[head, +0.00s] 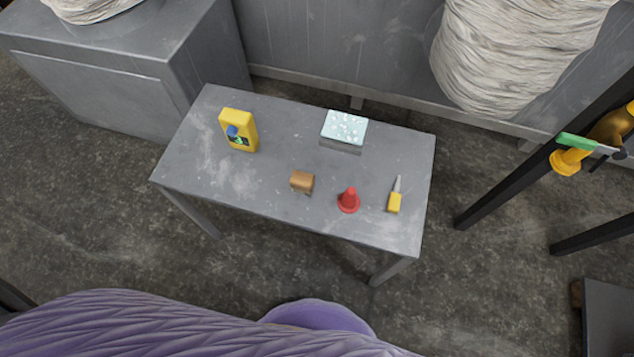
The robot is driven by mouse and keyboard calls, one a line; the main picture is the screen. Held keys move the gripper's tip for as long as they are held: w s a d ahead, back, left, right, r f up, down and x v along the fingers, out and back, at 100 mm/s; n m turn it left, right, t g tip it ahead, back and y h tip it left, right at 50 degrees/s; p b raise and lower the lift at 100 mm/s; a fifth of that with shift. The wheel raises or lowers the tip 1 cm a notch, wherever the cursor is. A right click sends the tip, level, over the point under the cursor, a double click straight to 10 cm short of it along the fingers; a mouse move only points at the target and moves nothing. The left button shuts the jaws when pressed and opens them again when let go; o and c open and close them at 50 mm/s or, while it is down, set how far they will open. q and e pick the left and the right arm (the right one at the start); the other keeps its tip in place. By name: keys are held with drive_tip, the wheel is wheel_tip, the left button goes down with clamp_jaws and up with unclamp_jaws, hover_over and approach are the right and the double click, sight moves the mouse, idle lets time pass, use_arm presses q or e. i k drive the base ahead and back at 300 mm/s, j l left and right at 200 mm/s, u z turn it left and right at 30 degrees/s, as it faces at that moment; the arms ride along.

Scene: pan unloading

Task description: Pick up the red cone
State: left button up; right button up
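A small red cone (349,199) stands upright on a grey metal table (262,190), close to the table's front edge and right of its middle. All of it shows, and nothing touches it. Neither of my grippers is in the head view.
A dark-legged stand (507,176) is at right. Purple ribbed material (180,325) fills the bottom.

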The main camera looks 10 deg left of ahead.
sight(349, 202)
drive_tip(key=j+z, duration=0.4)
drive_tip(key=j, duration=0.35)
drive_tip(key=k+j+z, duration=0.15)
drive_tip(key=j+z, duration=0.25)
drive_tip(key=j, duration=0.35)
